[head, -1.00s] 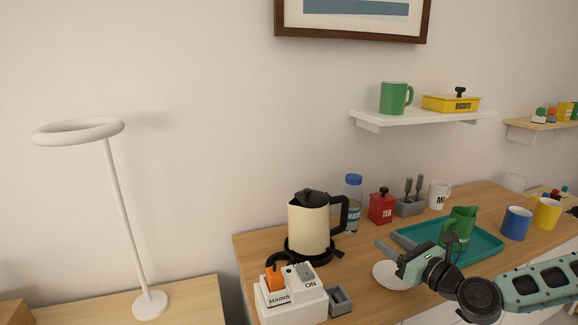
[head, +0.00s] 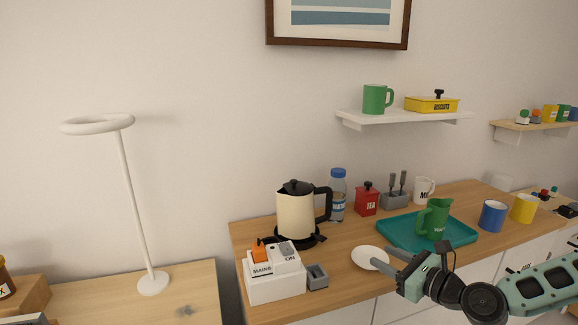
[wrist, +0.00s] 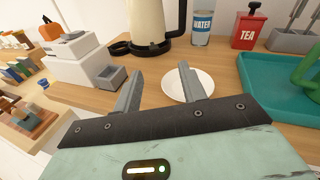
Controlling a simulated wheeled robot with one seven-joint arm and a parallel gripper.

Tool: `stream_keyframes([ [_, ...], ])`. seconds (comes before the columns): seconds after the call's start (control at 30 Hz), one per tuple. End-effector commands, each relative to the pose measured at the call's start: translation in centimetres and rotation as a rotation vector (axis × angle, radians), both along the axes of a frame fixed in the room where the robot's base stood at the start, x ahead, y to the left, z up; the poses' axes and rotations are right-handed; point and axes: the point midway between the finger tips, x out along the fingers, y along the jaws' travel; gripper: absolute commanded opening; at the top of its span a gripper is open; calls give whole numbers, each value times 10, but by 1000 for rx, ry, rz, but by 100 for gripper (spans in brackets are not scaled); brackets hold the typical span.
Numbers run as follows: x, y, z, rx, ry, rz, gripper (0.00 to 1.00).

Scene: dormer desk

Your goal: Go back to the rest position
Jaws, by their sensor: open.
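The saucer is empty and lies flat on the desk. My gripper holds nothing.
A cream kettle (head: 297,215) stands on a black base beside the white mains switch box (head: 275,275) and a small grey holder (head: 317,277). A teal tray (head: 397,232) carries a green jug (head: 433,218). A white lamp (head: 126,195) stands left on a lower surface.

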Motion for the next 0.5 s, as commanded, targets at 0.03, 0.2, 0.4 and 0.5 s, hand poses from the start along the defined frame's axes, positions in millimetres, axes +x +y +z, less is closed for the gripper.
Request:
stream_keyframes([
  [0.03,-3,7,-2,-38,-2,29,41],
  [0.2,-19,33,-14,-220,-9,154,41],
  [0.4,-50,66,-33,-518,-45,377,41],
  [0.5,-74,81,-42,-717,-89,541,41],
])
